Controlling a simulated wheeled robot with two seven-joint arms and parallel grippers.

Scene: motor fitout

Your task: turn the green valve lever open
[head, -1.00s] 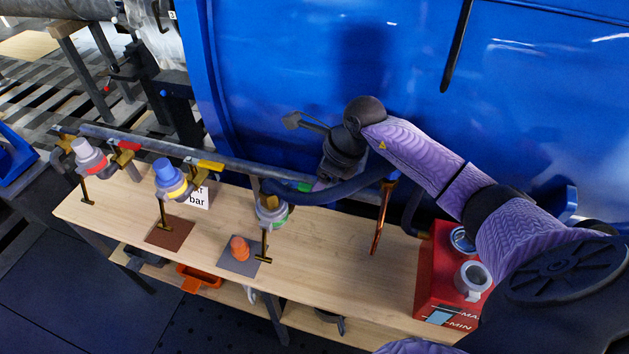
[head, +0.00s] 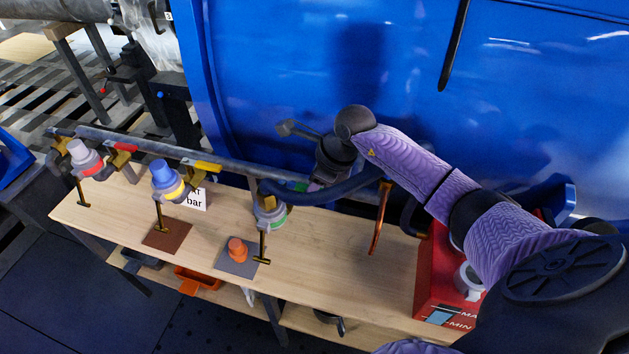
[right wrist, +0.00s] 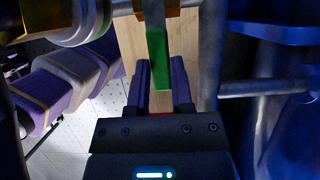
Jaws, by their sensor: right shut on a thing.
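The green valve lever (head: 301,186) shows as a small green piece on the grey pipe behind the bench, at the rightmost valve (head: 269,208). In the right wrist view the lever (right wrist: 158,58) is a flat green bar running down between my fingers. My right gripper (head: 316,187) is at the lever's free end. In the right wrist view the gripper (right wrist: 161,72) has its two purple fingers on either side of the lever, shut on it. The head view partly hides the fingertips behind my wrist and a dark blue hose. My left gripper is not in view.
The yellow lever (head: 208,166) and red lever (head: 124,146) sit on the same pipe to the left. A blue tank (head: 300,80) rises close behind. An orange cap (head: 237,250), a copper tube (head: 379,220) and a red box (head: 432,270) are on the bench (head: 330,245).

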